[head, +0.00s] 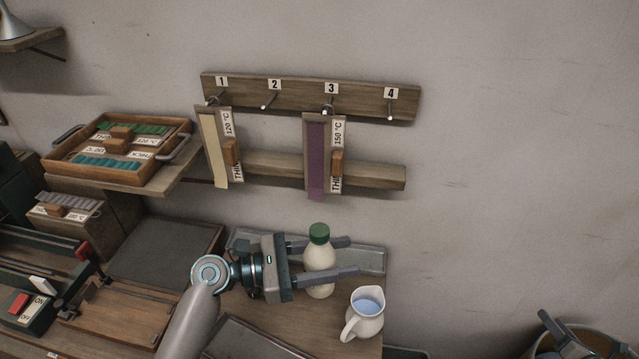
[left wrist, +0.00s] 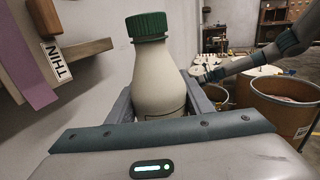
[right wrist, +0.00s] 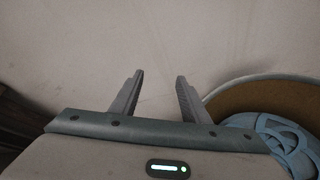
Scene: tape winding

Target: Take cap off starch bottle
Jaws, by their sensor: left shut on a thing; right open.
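The starch bottle (head: 319,259) is cream-coloured and stands upright at the back of the workbench, with its green cap (head: 319,232) on. My left gripper (head: 340,257) is shut on the bottle's body, one finger on each side, below the cap. In the left wrist view the bottle (left wrist: 160,80) rises between the fingers, and its ribbed green cap (left wrist: 147,26) is clear of them. My right gripper (right wrist: 159,88) is open and empty in the right wrist view, facing a bare wall.
A white jug (head: 364,315) with bluish liquid stands just right of the bottle. A shallow grey tray (head: 372,260) lies behind it. A numbered peg rack (head: 310,97) with hanging strips is on the wall above. The bench ends right of the jug.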

